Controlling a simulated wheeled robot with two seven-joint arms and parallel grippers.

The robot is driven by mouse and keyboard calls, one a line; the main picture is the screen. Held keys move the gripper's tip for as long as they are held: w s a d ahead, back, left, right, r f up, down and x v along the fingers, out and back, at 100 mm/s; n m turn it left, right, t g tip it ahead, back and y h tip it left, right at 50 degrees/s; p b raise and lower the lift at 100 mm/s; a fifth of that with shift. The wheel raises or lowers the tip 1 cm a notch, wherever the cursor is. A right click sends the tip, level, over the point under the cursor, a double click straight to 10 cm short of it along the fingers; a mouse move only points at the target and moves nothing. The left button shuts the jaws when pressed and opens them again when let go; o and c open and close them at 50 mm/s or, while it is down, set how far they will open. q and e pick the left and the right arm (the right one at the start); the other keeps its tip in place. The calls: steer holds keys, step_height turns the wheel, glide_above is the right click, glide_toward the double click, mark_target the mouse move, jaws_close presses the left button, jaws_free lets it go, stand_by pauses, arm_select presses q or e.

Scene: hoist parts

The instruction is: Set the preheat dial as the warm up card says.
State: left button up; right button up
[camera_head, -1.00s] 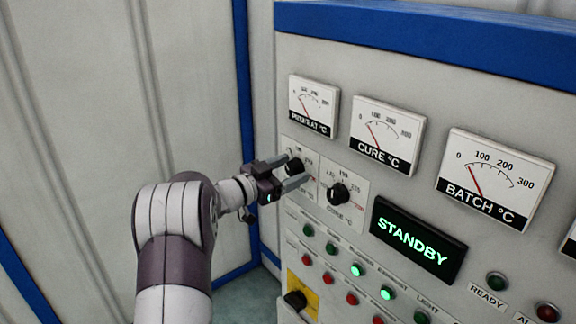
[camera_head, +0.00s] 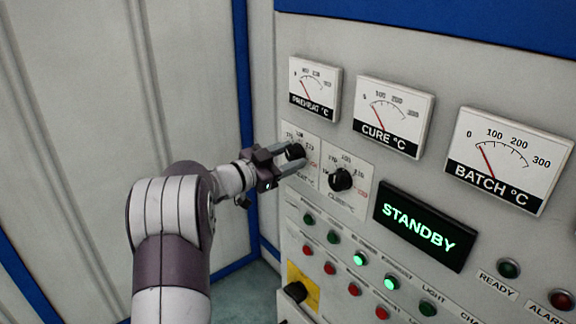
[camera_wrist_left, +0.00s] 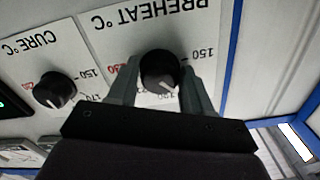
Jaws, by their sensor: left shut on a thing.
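The preheat dial is a black round knob (camera_head: 295,151) on a white scale plate under the PREHEAT °C meter (camera_head: 314,88). My left gripper (camera_head: 290,158) is shut on it, one finger on each side. In the left wrist view the preheat dial (camera_wrist_left: 160,68) sits between the fingertips, and the picture is upside down. Its white mark points down and slightly right there, toward small numbers that are partly hidden. The 150 label is at right and a red label at left. The warm up card is not in view. My right gripper is not in view.
The cure dial (camera_head: 340,179) is close to the right of the preheat dial. A STANDBY display (camera_head: 418,229), lit buttons and a black knob on a yellow plate (camera_head: 303,287) lie below. The CURE (camera_head: 393,115) and BATCH (camera_head: 506,160) meters are to the right. A pale wall stands at left.

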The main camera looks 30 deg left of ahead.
arm_select(q)
steer(key=m+b, duration=0.5)
steer(key=b, duration=0.1)
steer(key=shift+r+m+b, duration=0.15)
steer(key=shift+m+b, duration=1.35)
steer(key=shift+b, duration=0.15)
steer(key=o, duration=0.8)
steer(key=shift+o, duration=0.7)
steer(key=shift+s+d, duration=0.1)
steer(key=shift+s, duration=0.1)
steer(key=b+v, duration=0.4)
steer(key=v, duration=0.8)
steer(key=shift+s, duration=0.3)
